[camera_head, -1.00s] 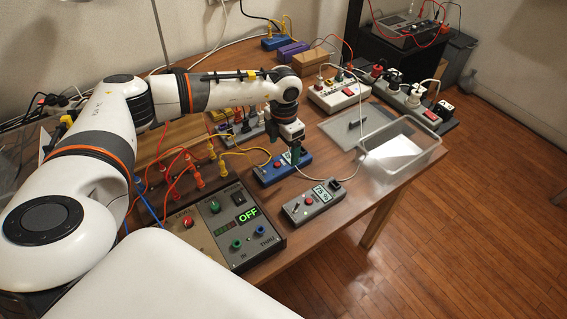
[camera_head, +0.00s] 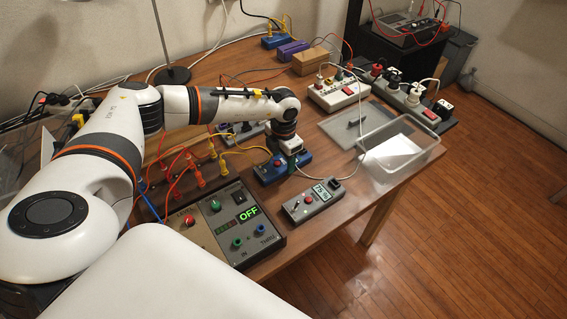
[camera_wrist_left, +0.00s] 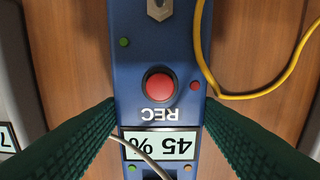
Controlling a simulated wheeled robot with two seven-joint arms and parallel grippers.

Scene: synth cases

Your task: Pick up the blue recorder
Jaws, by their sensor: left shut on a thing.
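The blue recorder (camera_head: 268,174) lies on the wooden table, beside a grey box. In the left wrist view the blue recorder (camera_wrist_left: 140,60) shows a red button, the upside-down word REC and a display reading 45 %. My left gripper (camera_head: 291,163) is down at the recorder from above. In the left wrist view the green ridged fingers of my left gripper (camera_wrist_left: 161,108) press on both long sides of the recorder, shut on it. A white cable crosses the display. My right gripper is not in view.
A grey box with a display (camera_head: 313,203) and a control panel reading OFF (camera_head: 238,234) stand in front. A clear tray (camera_head: 436,152) is to the right, near the table edge. A yellow cable (camera_wrist_left: 285,80) runs beside the recorder. Red leads crowd the left.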

